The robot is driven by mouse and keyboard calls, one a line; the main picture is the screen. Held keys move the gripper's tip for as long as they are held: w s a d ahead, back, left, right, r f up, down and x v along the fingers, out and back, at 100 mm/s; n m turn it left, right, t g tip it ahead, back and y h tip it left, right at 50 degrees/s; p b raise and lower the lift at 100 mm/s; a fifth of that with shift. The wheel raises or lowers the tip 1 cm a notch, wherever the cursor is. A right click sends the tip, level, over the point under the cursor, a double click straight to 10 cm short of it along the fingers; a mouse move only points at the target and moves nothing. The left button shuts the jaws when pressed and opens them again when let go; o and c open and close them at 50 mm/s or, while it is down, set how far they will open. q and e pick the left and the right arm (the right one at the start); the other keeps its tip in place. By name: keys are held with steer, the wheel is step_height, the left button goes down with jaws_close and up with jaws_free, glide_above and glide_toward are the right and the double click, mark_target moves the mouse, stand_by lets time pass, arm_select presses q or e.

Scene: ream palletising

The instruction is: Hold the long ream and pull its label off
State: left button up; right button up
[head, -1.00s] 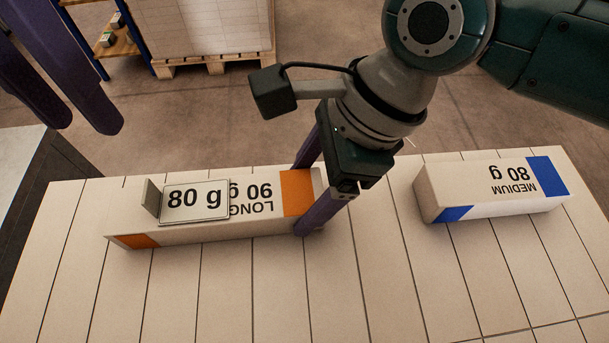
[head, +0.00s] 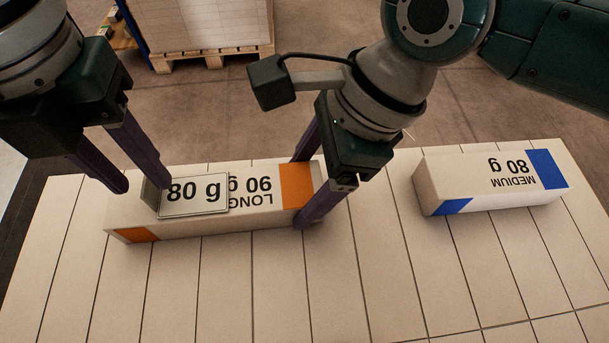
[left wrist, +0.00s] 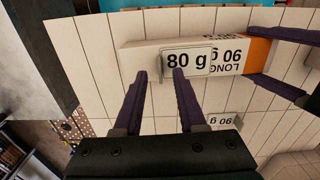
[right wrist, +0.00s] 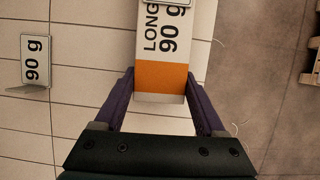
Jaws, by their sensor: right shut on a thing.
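The long ream (head: 265,211) is a white box with orange ends, lying on the table. A grey-framed "80 g" label (head: 200,198) with an upright tab (head: 151,192) sits on top of its left part; it also shows in the left wrist view (left wrist: 187,61). My right gripper (head: 304,192) is shut across the ream's orange right end, one finger on each long side, as the right wrist view (right wrist: 162,90) also shows. My left gripper (head: 145,190) is open and empty near the tab. In the left wrist view its fingertips (left wrist: 159,72) appear on either side of the tab; contact cannot be told.
A blue-and-white medium ream (head: 490,183) lies on the slatted table (head: 300,290) to the right. A loose "90 g" plate (right wrist: 35,60) is on the table, seen only in the wrist views. A loaded pallet (head: 195,58) stands on the floor behind.

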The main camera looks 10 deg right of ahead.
arm_select(q)
steer(key=shift+f, duration=1)
steer(key=shift+c, duration=0.2)
jaws_close()
steer(key=shift+r, duration=0.2)
stand_by(0.9)
steer(key=shift+r, duration=2)
steer(key=shift+r, duration=0.2)
steer(key=shift+r, duration=1.4)
